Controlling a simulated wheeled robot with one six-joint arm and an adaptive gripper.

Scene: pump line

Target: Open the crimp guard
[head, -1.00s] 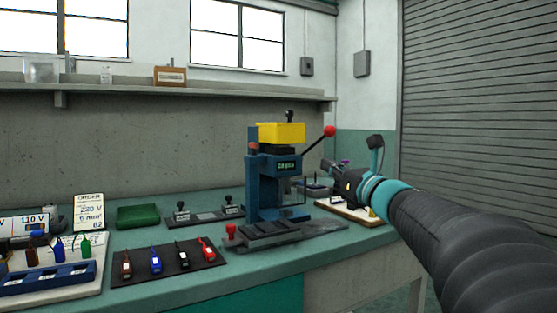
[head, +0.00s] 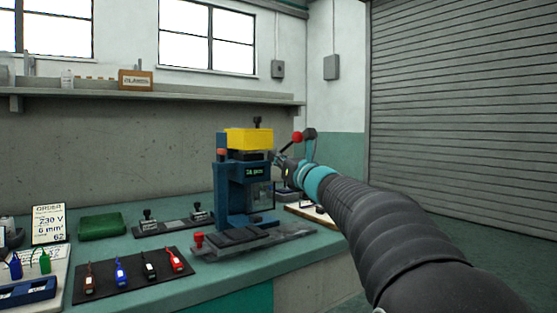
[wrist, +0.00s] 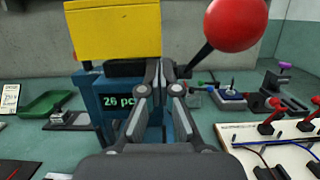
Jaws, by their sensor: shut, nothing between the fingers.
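The blue crimp press (head: 228,180) stands on the bench with a yellow top block (head: 249,139) and a small green-lit display. The crimp guard (head: 261,195) seems to be the clear, dark-edged panel on the press's right front, below the display; it looks down over the work area. My gripper (head: 280,166) is at the press's right side, at about display height, above the guard. In the wrist view my gripper (wrist: 158,68) is shut and empty, its tips before the press head. The guard is not clearly visible there. I cannot tell whether the fingers touch the press.
A lever with a red ball (wrist: 236,22) rises close to the right of my fingers. A white board (wrist: 270,140) with red-handled parts lies to the right. A dark mat (head: 134,275) with several coloured tools and a green tray (head: 102,226) lie left of the press.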

